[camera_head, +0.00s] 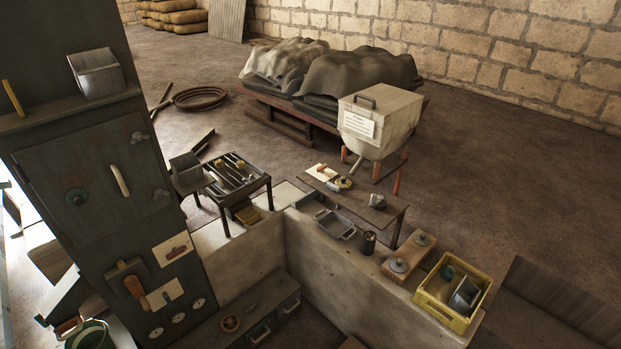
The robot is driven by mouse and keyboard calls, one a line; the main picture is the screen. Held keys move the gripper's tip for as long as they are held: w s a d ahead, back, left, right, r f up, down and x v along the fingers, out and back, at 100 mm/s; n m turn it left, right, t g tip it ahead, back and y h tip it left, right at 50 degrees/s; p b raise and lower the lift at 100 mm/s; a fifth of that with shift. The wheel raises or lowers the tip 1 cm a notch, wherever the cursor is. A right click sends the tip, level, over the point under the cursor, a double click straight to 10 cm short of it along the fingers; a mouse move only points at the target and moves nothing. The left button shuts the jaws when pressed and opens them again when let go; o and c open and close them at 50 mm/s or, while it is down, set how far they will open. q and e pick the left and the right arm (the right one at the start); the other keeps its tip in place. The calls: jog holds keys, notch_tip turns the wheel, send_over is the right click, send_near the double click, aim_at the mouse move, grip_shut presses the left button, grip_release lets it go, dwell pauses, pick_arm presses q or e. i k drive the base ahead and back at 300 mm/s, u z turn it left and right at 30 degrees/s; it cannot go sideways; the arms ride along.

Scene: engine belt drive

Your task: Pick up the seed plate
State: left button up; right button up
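No thing in the camera_head view can be told for certain as the seed plate. A small round disc-like piece (342,184) lies on the low wooden table (370,205) in the middle. Two round grey knobbed pieces, a near one (398,265) and a far one (422,240), sit on a wooden block (409,256) on the concrete wall top. Neither of my grippers shows in this view.
A yellow crate (437,313) holding a few items stands on the low concrete wall (345,270). A white hopper box (381,115) stands behind the table. A tall dark cabinet (100,160) fills the left. A tool table (237,187) stands at centre left.

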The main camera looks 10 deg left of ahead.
aim_at(343, 182)
jog(key=u, duration=0.75)
jog(key=i, duration=1.3)
jog(key=z, duration=0.15)
